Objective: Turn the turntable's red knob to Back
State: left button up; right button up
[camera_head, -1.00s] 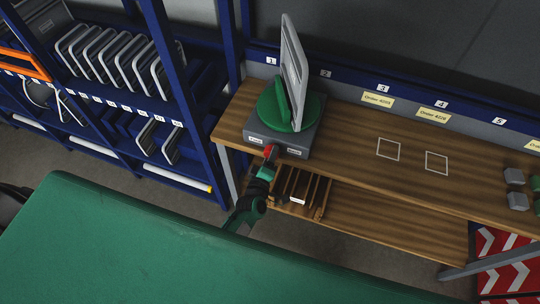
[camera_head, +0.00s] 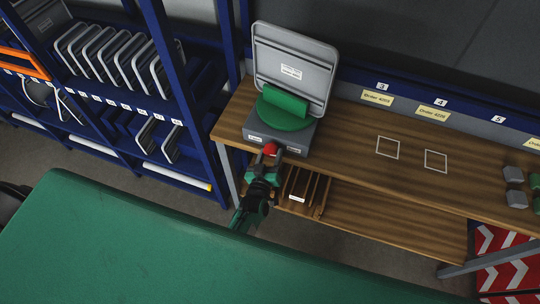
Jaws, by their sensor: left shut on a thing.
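The turntable (camera_head: 303,135) is a grey box with a green round plate (camera_head: 278,118) on top, at the left end of the wooden bench. A grey sign panel (camera_head: 292,66) stands upright in the green holder, its flat back with a white label facing me. The red knob (camera_head: 270,149) is on the box's front face, between two white labels too small to read surely. My left gripper (camera_head: 271,156) is at the knob and shut on it, partly hiding it. My right gripper is not in view.
A blue rack (camera_head: 175,90) with several grey sign panels stands to the left. The wooden bench (camera_head: 345,160) is bare near two white outlined squares. A slotted wooden tray (camera_head: 325,195) sits below the bench top. My green body surface fills the foreground.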

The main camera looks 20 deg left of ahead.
pick_arm(q)
jog(key=shift+f+m, duration=0.1)
jog(key=shift+m, duration=0.4)
jog(key=o, duration=1)
jog(key=shift+s, duration=0.1)
jog(key=shift+s+d+p, duration=0.2)
jog(key=shift+s+p, duration=0.8)
jog(key=shift+s, duration=2.45)
jog(key=shift+s+d+p, duration=0.15)
jog(key=shift+s+p, duration=0.8)
jog(key=shift+s, duration=2.45)
jog(key=shift+c, duration=0.2)
